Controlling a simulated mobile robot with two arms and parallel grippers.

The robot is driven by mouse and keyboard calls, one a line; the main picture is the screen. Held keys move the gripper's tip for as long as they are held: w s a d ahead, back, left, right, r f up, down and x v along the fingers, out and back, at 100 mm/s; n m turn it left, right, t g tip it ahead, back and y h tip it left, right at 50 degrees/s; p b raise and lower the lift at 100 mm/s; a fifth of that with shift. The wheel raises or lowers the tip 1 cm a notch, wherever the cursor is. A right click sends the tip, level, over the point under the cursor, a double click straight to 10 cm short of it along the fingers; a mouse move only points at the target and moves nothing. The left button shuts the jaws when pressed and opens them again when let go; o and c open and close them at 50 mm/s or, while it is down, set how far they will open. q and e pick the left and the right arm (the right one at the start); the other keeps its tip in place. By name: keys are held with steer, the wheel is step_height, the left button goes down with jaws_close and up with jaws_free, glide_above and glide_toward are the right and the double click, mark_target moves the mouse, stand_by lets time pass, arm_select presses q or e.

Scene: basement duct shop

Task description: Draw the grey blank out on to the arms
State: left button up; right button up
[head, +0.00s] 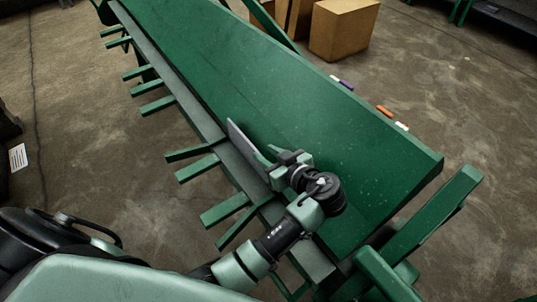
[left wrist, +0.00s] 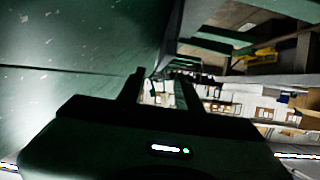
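The grey blank (head: 245,147) is a thin flat plate. In the head view it shows edge-up at the seam between the green sloping bed and the grey front ledge of the machine. My left gripper (head: 267,164) is at the blank's near end, and its body hides part of that end. In the left wrist view the two fingers (left wrist: 160,88) stand apart with a bright gap between them. I cannot make out the blank there or tell whether a finger touches it. Several green arms (head: 197,168) stick out from the machine's front side. My right gripper is out of view.
The long green bed (head: 290,95) fills the middle. Small coloured items (head: 384,111) lie along its far edge. Green framework (head: 430,225) stands at its near right end. Cardboard boxes (head: 343,30) stand behind. Concrete floor left of the arms is mostly clear.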

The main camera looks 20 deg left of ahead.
mark_target(253, 147)
arm_select(q)
steer(key=shift+s+a+r, duration=0.1)
steer(key=shift+a, duration=0.35)
steer(key=p+x, duration=0.2)
steer(key=x, duration=0.4)
steer(key=shift+w+d, duration=0.1)
steer(key=shift+w, duration=0.1)
steer(key=shift+w+a+f, duration=0.25)
steer(key=shift+a+f, duration=0.15)
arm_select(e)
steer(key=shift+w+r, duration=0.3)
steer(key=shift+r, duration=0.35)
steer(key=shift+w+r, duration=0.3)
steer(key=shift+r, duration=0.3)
arm_select(q)
jaws_close()
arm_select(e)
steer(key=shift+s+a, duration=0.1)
